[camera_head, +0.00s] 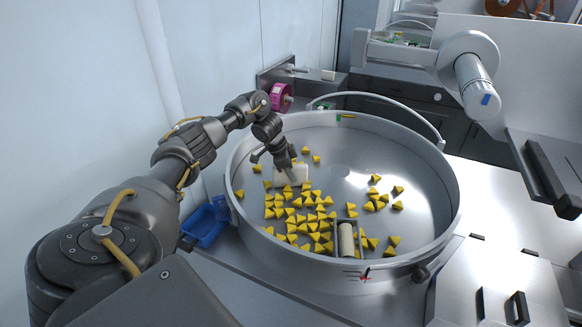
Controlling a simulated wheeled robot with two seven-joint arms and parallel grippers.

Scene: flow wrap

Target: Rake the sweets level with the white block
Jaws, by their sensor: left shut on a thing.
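The sweets (303,215) are small yellow wedges in a wide round metal pan (425,165). Most lie in a heap at the pan's left and front. A few lie apart at the right and behind the white block. The white block (300,173) stands in the left back part of the pan, at the rear edge of the heap. My left gripper (289,172) reaches down into the pan from the left and is shut on the white block. Its fingers hide part of the block. My right gripper does not show.
A cream roller (346,241) in a metal frame sits at the pan's front wall. A blue tray (206,222) lies left of the pan, and a pink reel (281,98) stands behind it. A grey cylindrical machine part (474,82) hangs at the back right. The pan's back middle floor is bare.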

